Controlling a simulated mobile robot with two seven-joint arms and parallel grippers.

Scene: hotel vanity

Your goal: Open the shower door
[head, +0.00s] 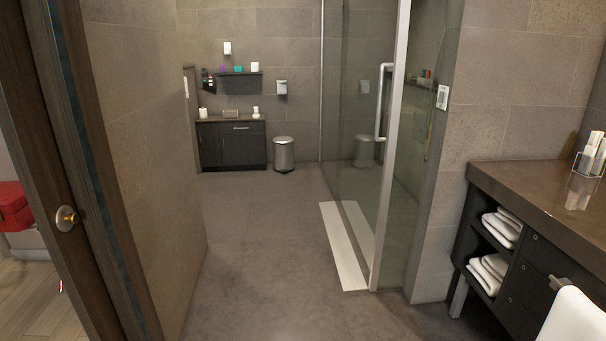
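The glass shower door (358,120) stands right of the middle in the head view. It has a pale metal edge frame (392,150) and a vertical silver bar handle (381,102) near that edge. A narrower glass panel (412,170) lies to the right of the frame, against the tiled wall. I cannot tell from this view whether the door is fully shut. Neither of my grippers shows in the head view.
A white bath mat (342,245) lies at the foot of the glass. A dark vanity counter (545,195) with folded towels (503,227) stands at right. A doorframe (75,160) and wall are at left. A bin (284,155) stands at the back. The floor (260,240) between is clear.

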